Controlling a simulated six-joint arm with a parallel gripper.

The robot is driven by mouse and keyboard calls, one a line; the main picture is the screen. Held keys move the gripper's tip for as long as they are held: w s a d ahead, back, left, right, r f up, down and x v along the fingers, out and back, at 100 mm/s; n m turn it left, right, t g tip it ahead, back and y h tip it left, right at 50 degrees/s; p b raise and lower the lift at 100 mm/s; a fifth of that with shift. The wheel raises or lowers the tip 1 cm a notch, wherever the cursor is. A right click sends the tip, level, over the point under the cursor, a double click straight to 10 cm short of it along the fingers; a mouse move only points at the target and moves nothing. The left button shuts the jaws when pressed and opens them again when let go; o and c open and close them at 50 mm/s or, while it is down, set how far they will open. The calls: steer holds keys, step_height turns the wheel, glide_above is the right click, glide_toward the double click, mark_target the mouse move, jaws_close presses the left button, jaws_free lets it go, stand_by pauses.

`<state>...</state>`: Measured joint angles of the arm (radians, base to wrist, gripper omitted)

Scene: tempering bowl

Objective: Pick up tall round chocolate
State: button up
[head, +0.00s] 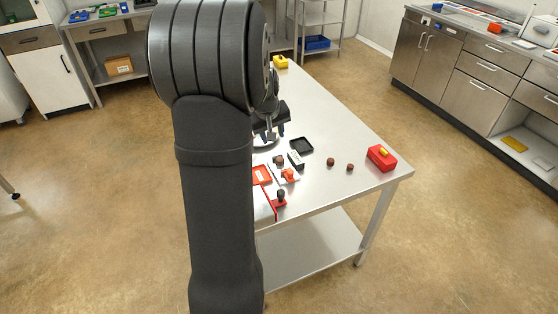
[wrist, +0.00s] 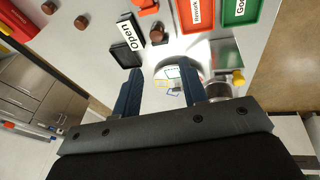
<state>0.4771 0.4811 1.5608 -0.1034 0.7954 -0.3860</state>
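Three small dark brown chocolates show on the steel table. In the head view one (head: 279,159) lies left of the black tray, and two more, one (head: 330,161) and another (head: 350,167), lie to its right. The wrist view shows a brown piece (wrist: 157,34) beside the "Open" sign and two others, (wrist: 81,22) and (wrist: 48,7), at the upper left. I cannot tell which is the tall one. My gripper (wrist: 163,92) is open and empty, its blue fingers apart above a round, pale bowl-like thing (wrist: 185,54). In the head view my gripper (head: 270,132) is partly hidden by my arm.
A black tray (head: 301,145) stands by an "Open" sign (wrist: 130,34). A red "Rework" tray (wrist: 197,14) and green "Good" tray (wrist: 240,12) lie close by. A red box (head: 382,157) sits near the right corner.

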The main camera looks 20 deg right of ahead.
steer(key=s+d+m+t+y, duration=0.1)
steer(key=d+t+y, duration=0.1)
steer(key=d, duration=0.2)
glide_above(280, 159)
steer(key=s, duration=0.2)
steer(key=f, duration=1)
steer(key=shift+a+f, duration=0.1)
steer(key=shift+a, duration=0.2)
steer(key=f, duration=0.4)
steer(key=shift+w+d+f, duration=0.2)
steer(key=shift+w, duration=0.2)
steer(key=shift+w+f, duration=0.25)
steer(key=shift+f, duration=0.2)
steer(key=c, duration=0.8)
